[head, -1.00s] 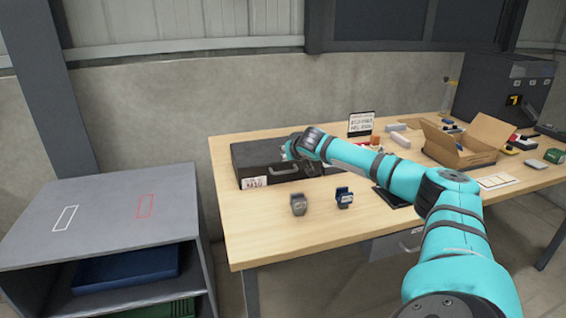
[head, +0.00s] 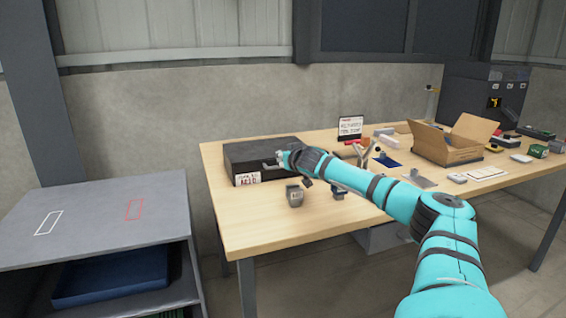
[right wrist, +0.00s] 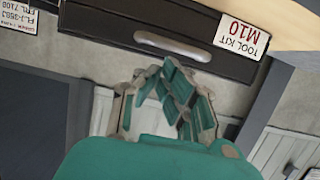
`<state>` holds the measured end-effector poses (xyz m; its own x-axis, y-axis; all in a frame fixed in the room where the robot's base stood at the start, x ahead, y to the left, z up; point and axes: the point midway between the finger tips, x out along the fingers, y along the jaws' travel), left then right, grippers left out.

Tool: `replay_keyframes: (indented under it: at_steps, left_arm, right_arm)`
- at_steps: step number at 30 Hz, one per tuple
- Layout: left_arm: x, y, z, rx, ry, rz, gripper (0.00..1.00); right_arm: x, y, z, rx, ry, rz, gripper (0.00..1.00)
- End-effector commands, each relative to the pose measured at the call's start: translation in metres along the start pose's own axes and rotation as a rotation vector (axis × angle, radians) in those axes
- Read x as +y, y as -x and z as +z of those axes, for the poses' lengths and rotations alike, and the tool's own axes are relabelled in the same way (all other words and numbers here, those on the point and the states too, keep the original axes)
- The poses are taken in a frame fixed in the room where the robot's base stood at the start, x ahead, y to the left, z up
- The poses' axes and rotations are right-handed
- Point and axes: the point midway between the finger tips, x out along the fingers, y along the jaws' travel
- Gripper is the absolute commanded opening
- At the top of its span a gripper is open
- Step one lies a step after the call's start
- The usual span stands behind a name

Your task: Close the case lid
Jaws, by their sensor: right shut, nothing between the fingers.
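The case (head: 262,150) is a dark, flat tool kit at the left back of the table, and its lid looks down flat. Its front carries a handle and a white label (head: 247,179). In the right wrist view the case's dark front (right wrist: 110,22) shows with its grey handle (right wrist: 172,46) and the label reading TOOL KIT M10 (right wrist: 243,33). My right gripper (head: 284,160) is at the case's front right, by the handle. In the right wrist view its fingers (right wrist: 172,78) are shut and empty, just short of the handle; contact cannot be told. My left gripper is out of view.
Two small grey and blue holders (head: 294,196) stand in front of the case. A sign (head: 350,128), a blue mat (head: 385,161) and an open cardboard box (head: 447,155) lie to the right. A grey shelf unit (head: 95,215) stands left. The table's front left is clear.

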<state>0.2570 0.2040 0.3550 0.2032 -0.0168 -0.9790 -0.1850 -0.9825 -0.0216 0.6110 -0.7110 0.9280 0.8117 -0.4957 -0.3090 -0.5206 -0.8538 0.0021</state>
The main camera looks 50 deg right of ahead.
Motion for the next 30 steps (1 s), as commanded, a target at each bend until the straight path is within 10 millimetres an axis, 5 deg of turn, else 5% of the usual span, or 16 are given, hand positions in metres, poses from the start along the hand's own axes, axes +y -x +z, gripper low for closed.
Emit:
replay_keyframes:
  at_steps: [17,30]
  left_arm:
    - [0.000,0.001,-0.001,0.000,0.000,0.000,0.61]
    - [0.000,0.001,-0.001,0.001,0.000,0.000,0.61]
  right_arm:
    - [0.002,0.008,0.000,0.001,0.003,0.001,0.00]
    - [0.001,0.090,0.000,0.000,0.008,0.002,0.00]
